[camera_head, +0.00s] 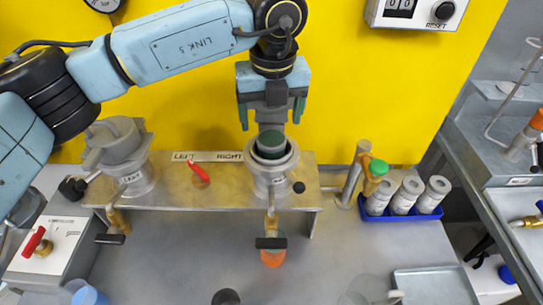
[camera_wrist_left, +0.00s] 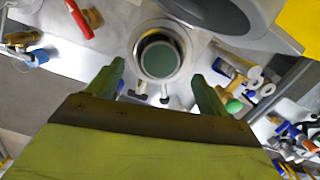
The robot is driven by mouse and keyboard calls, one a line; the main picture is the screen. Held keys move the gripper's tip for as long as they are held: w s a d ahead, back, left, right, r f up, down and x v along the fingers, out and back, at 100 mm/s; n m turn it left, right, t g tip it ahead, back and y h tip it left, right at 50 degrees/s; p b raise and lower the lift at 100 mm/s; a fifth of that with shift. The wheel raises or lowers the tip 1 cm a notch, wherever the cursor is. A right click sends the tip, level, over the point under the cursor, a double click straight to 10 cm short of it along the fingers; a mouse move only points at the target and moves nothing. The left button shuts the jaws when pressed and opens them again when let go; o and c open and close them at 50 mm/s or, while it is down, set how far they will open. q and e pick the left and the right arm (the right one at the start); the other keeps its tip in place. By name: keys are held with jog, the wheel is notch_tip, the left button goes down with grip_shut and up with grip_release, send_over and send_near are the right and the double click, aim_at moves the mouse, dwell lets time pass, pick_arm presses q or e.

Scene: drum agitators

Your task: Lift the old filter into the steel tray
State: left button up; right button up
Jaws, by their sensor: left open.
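The old filter (camera_head: 271,142) looks like a dark cylinder with a green top. It sits upright in the open right housing (camera_head: 270,178) on the metal stand. It also shows in the wrist view as a green disc (camera_wrist_left: 159,59) inside the round housing rim. My left gripper (camera_head: 271,112) hangs above it, pointing down, open and empty. Its green fingers (camera_wrist_left: 158,84) are apart in the wrist view, short of the filter in the picture. The steel tray (camera_head: 437,272) lies empty on the bench at the lower right, cut by the frame edge. My right gripper is not in view.
The left housing (camera_head: 133,178) has a grey lid on top. A red lever (camera_head: 197,170) sits between the housings. A blue rack (camera_head: 404,212) holds several pale cartridges right of the stand. An orange-bottomed cup (camera_head: 272,256) is below the right housing's tap. Bench between stand and tray is mostly clear.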

aim_at(272, 138)
pick_arm(q)
notch_tip(272, 138, down, 5)
jog(key=shift+w+f+p, duration=0.1)
jog(key=shift+p, duration=0.35)
jog(key=c, duration=1.4)
jog(key=shift+o, duration=0.2)
jog(key=shift+r, duration=0.2)
notch_tip(272, 138, up, 18)
jog(key=shift+b, duration=0.4)
jog(key=shift+f, duration=0.15)
